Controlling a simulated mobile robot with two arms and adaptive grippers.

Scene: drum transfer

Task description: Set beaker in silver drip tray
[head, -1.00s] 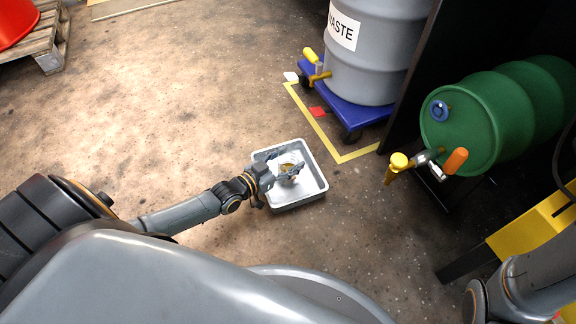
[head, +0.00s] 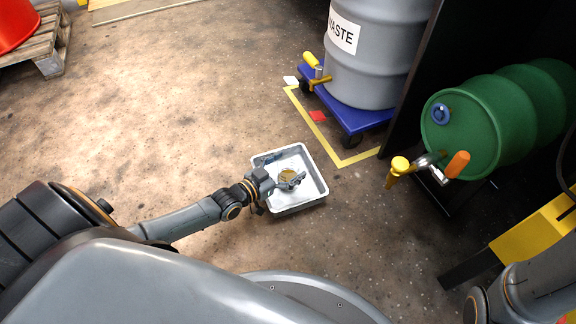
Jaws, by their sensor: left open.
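The silver drip tray (head: 316,192) is a shallow, light grey square pan on the floor in the middle of the head view. The beaker (head: 286,174) is small and clear with an amber-brown content. It shows inside the tray's outline, partly hidden by the fingers; I cannot tell surely whether its base touches the tray bottom. My left gripper (head: 291,181) reaches in over the tray's left rim from the left. Its fingers are open, close to the beaker. My right gripper is out of view; only part of that arm shows at the lower right.
A grey waste drum (head: 372,60) stands on a blue dolly (head: 350,115) behind the tray. A wooden pallet (head: 45,45) is at the top left. The floor left of the tray is clear.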

